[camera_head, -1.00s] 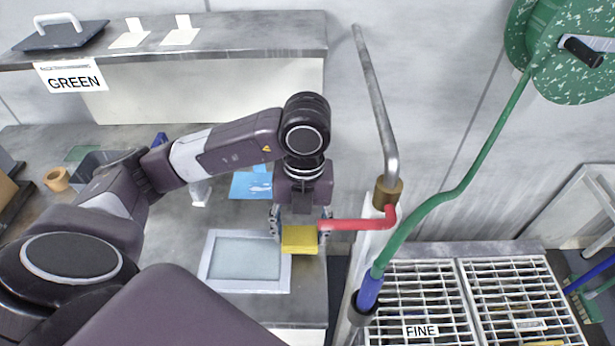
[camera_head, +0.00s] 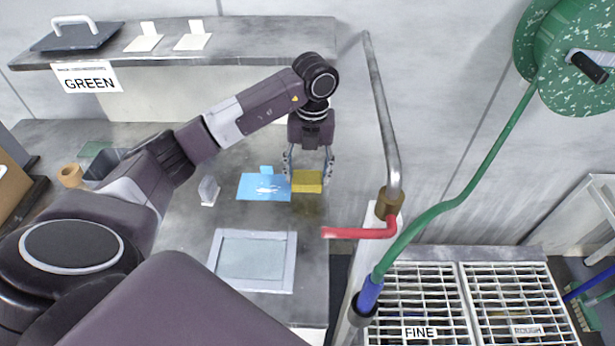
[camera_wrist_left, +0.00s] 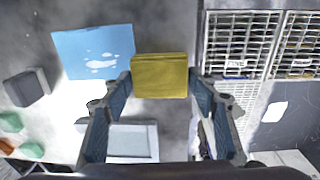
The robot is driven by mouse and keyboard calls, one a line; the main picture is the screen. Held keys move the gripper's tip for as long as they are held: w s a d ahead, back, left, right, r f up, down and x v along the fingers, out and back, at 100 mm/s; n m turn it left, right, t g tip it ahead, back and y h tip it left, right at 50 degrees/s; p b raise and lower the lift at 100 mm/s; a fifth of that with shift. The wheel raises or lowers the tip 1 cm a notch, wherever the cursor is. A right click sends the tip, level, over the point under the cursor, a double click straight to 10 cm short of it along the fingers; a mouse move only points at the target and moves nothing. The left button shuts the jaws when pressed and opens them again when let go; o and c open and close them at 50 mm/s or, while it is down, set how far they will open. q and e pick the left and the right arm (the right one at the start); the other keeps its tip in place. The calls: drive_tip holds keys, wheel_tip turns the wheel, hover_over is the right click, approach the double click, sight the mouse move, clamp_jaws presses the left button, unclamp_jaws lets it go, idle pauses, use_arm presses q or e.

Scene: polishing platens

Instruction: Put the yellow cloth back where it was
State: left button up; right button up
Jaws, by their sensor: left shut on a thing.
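The yellow cloth (camera_head: 307,181) is a small folded block held between the fingertips of my left gripper (camera_head: 308,172). The gripper points down over the bench, beside the right edge of a blue cloth (camera_head: 264,187) with white marks. In the left wrist view the yellow cloth (camera_wrist_left: 160,76) sits between the two fingers, and the blue cloth (camera_wrist_left: 94,52) lies to its left. I cannot tell whether the yellow cloth touches the bench. My right gripper is not in view.
A framed pale plate (camera_head: 254,260) lies at the bench's front. A red spout (camera_head: 358,233) reaches over the bench's right edge. Rack grids marked FINE (camera_head: 420,300) and ROUGH (camera_head: 520,300) stand right. A green hose (camera_head: 460,190) hangs above. A small grey block (camera_head: 208,190) is left of the blue cloth.

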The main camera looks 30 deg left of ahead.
sight(308, 174)
use_arm(q)
drive_tip(key=shift+w+a+f, duration=0.1)
drive_tip(key=shift+w+a, duration=0.1)
drive_tip(key=shift+w, duration=0.1)
wheel_tip(308, 174, down, 3)
drive_tip(key=shift+r+p, duration=0.1)
drive_tip(key=shift+p, duration=0.7)
drive_tip(key=shift+f, duration=0.3)
drive_tip(key=shift+f, duration=0.1)
drive_tip(key=o, duration=1.5)
drive_tip(key=shift+o, duration=0.2)
